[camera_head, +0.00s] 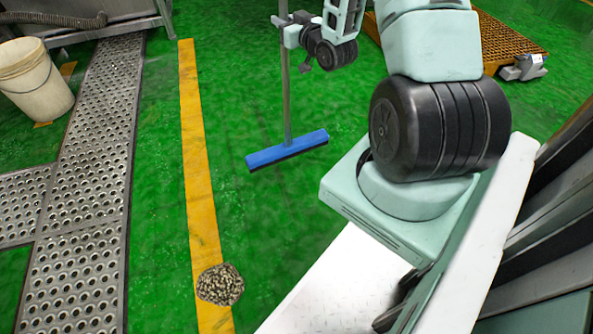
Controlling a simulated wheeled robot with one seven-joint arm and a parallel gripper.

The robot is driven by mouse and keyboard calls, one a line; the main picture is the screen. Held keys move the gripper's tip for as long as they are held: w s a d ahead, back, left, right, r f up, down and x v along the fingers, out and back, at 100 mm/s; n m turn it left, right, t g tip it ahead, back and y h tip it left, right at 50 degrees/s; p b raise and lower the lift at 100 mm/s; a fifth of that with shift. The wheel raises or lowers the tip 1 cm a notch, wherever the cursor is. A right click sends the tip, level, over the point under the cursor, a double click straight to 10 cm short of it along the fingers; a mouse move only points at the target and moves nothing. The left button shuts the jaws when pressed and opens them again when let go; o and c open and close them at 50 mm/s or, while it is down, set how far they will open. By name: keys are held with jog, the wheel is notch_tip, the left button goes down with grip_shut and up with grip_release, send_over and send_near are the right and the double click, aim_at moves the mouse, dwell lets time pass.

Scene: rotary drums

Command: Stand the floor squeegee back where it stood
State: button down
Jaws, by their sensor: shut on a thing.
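The floor squeegee has a blue head (287,150) at the bottom and a thin grey pole (286,95). It is about upright, with the head low over the green floor. I cannot tell whether the head touches the floor. My gripper (285,22) is shut on the pole near the top edge of the view. The upper end of the pole is out of view.
A yellow line (190,130) runs along the green floor, with a round speckled patch (220,284) on it. A perforated metal walkway (90,150) and a white bucket (35,80) are at left. An orange grated platform (500,40) is at upper right. Floor around the squeegee head is clear.

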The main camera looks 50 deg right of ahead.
aim_at(285, 52)
jog(key=shift+s+d+r+m+g+h+b, duration=0.1)
jog(key=shift+d+r+m+h+b, duration=0.5)
jog(key=shift+b, duration=0.85)
jog(key=shift+d+f+g+h+b, duration=0.1)
jog(key=shift+d+h+b, duration=0.25)
jog(key=shift+d+b, duration=0.85)
jog(key=shift+s+d+r+m+g+h+b, duration=0.1)
jog(key=shift+d+r+m+h+b, duration=0.3)
jog(key=shift+b, duration=1.35)
notch_tip(285, 52, down, 10)
jog(key=b, duration=0.5)
jog(key=shift+f, duration=0.1)
jog(key=c, duration=1.3)
grip_release()
jog(key=shift+f, duration=0.1)
jog(key=shift+o, duration=0.2)
